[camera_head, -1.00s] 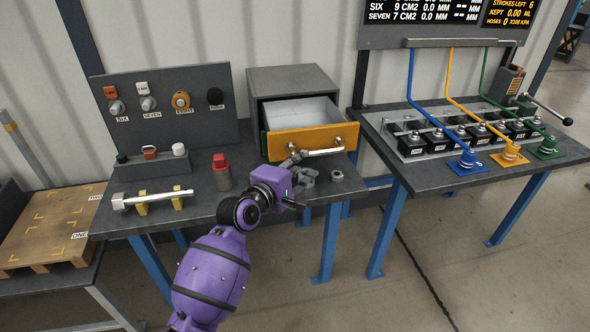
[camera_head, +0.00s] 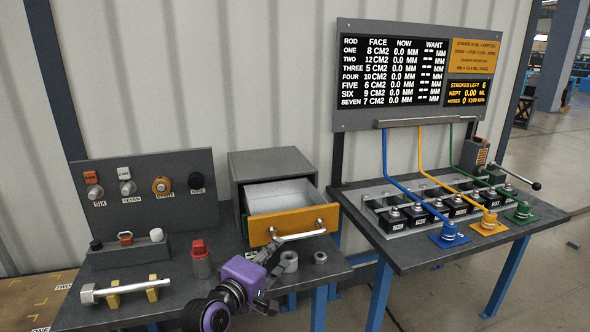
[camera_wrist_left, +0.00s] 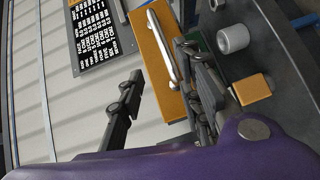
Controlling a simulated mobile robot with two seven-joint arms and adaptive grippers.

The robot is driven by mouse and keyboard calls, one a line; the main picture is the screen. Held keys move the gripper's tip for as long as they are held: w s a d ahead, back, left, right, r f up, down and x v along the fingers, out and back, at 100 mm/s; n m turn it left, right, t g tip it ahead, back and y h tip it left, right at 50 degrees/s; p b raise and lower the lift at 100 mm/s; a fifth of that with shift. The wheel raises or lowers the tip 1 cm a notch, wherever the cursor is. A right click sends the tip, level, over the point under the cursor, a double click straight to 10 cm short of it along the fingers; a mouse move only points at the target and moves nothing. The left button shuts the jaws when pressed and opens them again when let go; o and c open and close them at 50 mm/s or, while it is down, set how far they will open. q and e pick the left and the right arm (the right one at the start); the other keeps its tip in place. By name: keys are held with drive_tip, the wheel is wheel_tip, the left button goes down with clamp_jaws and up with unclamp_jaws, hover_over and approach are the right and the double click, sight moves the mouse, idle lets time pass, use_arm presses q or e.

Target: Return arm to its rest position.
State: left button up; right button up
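My left arm comes in from the bottom in the head view, purple with black joints. My right arm and gripper are not in view.
The grey drawer cabinet (camera_head: 270,162) stands on the left table (camera_head: 225,285), with a red-topped cylinder (camera_head: 201,262) and a grey ring (camera_head: 289,261) nearby. A silver bar tool (camera_head: 125,288) lies on yellow rests. The right table (camera_head: 400,257) carries couplers and hoses below a display board (camera_head: 410,75).

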use_arm(q)
drive_tip(key=s+a+f+m+g+y+p, duration=0.1)
drive_tip(key=s+a+f+m, duration=0.2)
drive_tip(key=s+f, duration=0.25)
drive_tip(key=s+a+f+m+y, duration=0.2)
drive_tip(key=s+f+m, duration=0.2)
drive_tip(key=s+f, duration=0.15)
drive_tip(key=s+a+f+m+g+y+p, duration=0.1)
drive_tip(key=s+a+f+m, duration=0.2)
drive_tip(key=s+f, duration=0.25)
drive_tip(key=s+a+f+g+y, duration=0.1)
drive_tip(key=s+f, duration=0.3)
drive_tip(key=s, duration=0.6)
drive_tip(key=s+a+f+m+g+y+p, duration=0.1)
drive_tip(key=s+f, duration=0.4)
drive_tip(key=s, duration=0.5)
drive_tip(key=s+a+f+g, duration=0.2)
drive_tip(key=s+a+f, duration=0.1)
drive_tip(key=s, duration=0.8)
drive_tip(key=shift+a+f+m+y, duration=0.2)
drive_tip(key=shift+f+m+y, duration=0.2)
drive_tip(key=shift+f, duration=0.25)
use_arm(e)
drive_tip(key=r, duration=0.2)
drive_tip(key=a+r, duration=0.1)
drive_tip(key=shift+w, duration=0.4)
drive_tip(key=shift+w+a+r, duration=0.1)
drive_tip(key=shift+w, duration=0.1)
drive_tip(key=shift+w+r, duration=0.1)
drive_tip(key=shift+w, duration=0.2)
